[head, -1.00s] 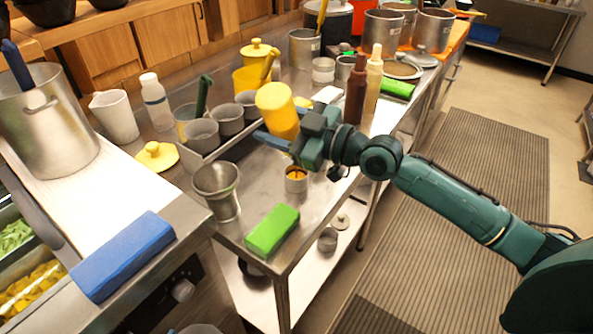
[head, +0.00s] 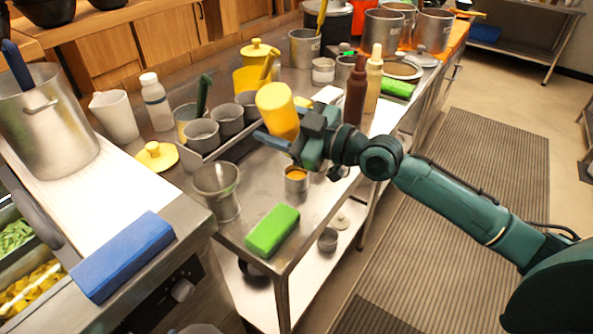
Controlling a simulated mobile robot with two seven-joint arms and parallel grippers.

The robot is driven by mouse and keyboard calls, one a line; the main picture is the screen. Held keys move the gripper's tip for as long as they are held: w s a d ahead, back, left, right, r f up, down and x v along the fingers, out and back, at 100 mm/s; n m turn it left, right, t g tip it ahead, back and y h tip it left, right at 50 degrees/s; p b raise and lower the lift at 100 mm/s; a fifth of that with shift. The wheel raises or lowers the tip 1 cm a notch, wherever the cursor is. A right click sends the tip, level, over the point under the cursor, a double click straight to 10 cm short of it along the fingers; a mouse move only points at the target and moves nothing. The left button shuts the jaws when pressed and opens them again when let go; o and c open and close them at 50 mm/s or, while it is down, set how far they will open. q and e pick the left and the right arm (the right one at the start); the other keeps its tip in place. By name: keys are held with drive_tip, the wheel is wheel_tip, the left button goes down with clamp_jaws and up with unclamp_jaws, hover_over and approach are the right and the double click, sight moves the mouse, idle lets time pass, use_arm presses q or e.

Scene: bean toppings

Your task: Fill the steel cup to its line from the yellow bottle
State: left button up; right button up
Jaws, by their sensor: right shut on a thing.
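The yellow bottle (head: 276,108) is held in the air, tilted, above the metal table. My right gripper (head: 285,138) is shut on its lower part in the picture. The bottle's mouth is hidden behind the gripper. A small steel cup (head: 297,186) stands upright on the table just below the gripper, with orange-yellow contents showing inside it. A line on the cup cannot be made out, nor can a stream from the bottle. My left gripper is not in view.
A larger metal cup (head: 217,191) stands to the left, and a green block (head: 272,230) lies in front. A rack of grey cups (head: 229,120) is behind left. A brown bottle (head: 356,92) and a cream bottle (head: 373,80) stand close behind my right arm.

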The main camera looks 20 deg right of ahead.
drive_tip(key=shift+r, duration=0.2)
idle(0.4)
drive_tip(key=shift+r+p, duration=1.05)
drive_tip(key=shift+r, duration=0.15)
drive_tip(key=shift+f, duration=0.1)
